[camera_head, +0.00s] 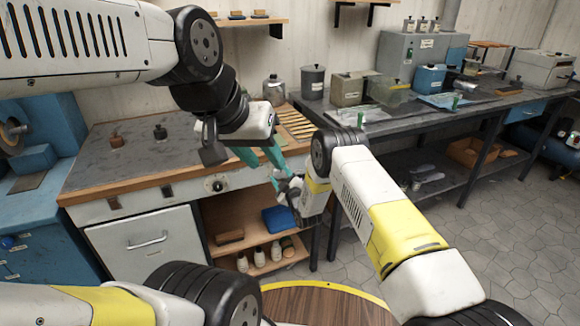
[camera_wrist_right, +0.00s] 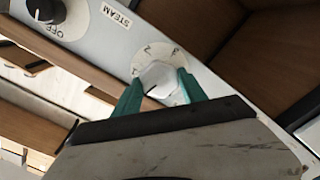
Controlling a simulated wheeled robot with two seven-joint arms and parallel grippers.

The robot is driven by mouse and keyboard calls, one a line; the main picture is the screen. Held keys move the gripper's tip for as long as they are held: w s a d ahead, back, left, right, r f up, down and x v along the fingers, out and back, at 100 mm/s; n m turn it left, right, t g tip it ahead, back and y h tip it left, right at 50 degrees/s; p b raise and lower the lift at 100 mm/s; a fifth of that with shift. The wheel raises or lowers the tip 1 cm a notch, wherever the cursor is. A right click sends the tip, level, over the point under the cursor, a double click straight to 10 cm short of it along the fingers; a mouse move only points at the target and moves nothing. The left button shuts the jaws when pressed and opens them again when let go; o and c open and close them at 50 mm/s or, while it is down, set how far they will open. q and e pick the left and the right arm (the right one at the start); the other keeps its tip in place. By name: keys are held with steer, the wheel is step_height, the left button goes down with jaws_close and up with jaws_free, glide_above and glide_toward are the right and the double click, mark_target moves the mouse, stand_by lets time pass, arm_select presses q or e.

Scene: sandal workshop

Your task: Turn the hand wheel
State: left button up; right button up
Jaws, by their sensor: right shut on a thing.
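In the head view my right gripper (camera_head: 282,180) reaches the panel front below the worktop, where the arms and fingers hide the wheel. My left gripper (camera_head: 264,160) hangs over the worktop's front edge, close to the right gripper, its teal fingers apart with nothing seen between them.
A dial marked OFF (camera_wrist_right: 48,10) sits beside the STEAM label (camera_wrist_right: 117,17). Below the panel, shelves hold a blue tray (camera_head: 281,218) and several bottles. A dark bench (camera_head: 400,122) stands to the right. A round wooden tabletop (camera_head: 325,305) is in front.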

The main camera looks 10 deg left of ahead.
steer(key=shift+f+n, duration=0.2)
steer(key=shift+n, duration=0.9)
steer(key=o, duration=1.3)
steer(key=shift+r, duration=0.1)
steer(key=shift+o, duration=0.2)
steer(key=v, duration=0.7)
steer(key=shift+s+d, duration=0.25)
steer(key=shift+s, duration=0.1)
